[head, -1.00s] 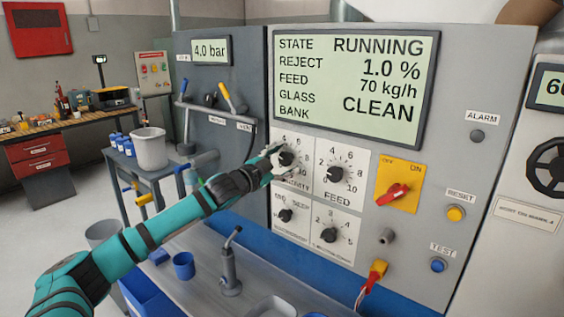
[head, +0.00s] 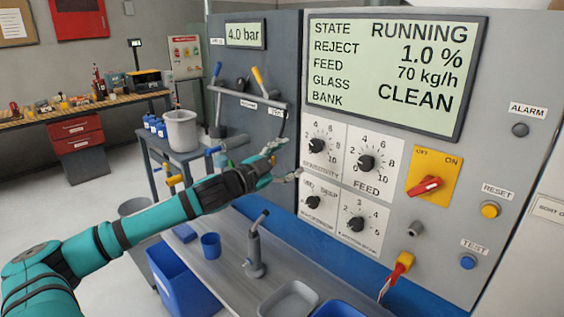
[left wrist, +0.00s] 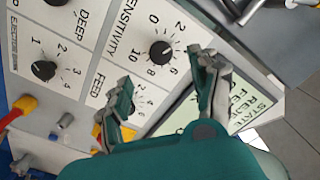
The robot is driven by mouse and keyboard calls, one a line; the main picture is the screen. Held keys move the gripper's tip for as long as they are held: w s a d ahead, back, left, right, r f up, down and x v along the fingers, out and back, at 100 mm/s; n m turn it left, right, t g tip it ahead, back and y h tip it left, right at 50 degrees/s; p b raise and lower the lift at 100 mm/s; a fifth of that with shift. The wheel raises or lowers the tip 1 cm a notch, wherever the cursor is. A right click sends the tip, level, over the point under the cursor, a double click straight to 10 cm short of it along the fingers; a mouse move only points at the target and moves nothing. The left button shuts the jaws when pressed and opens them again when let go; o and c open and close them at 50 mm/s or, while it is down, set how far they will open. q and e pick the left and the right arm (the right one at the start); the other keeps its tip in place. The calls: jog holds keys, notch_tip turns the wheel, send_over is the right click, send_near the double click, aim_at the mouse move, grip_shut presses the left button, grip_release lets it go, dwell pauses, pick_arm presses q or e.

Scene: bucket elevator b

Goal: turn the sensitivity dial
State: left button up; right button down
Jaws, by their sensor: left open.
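The sensitivity dial (head: 317,146) is a black round knob on a white scale plate, upper left of several dials on the grey panel. It also shows in the left wrist view (left wrist: 160,52), uncovered; its exact setting is too small to read surely. My left gripper (head: 288,161) is open and empty, just left of and below the dial, apart from it. In the left wrist view its two fingers (left wrist: 165,72) stand spread, with the knob showing between and beyond their tips. My right gripper is not in view.
The feed dial (head: 366,163) is right of the sensitivity dial, with two smaller dials below. A red switch (head: 425,185) on a yellow plate is further right. A rail with handles (head: 240,97) is at left. A bench with a blue cup (head: 210,245) lies below.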

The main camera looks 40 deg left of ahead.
pick_arm(q)
jog(key=shift+s, duration=0.8)
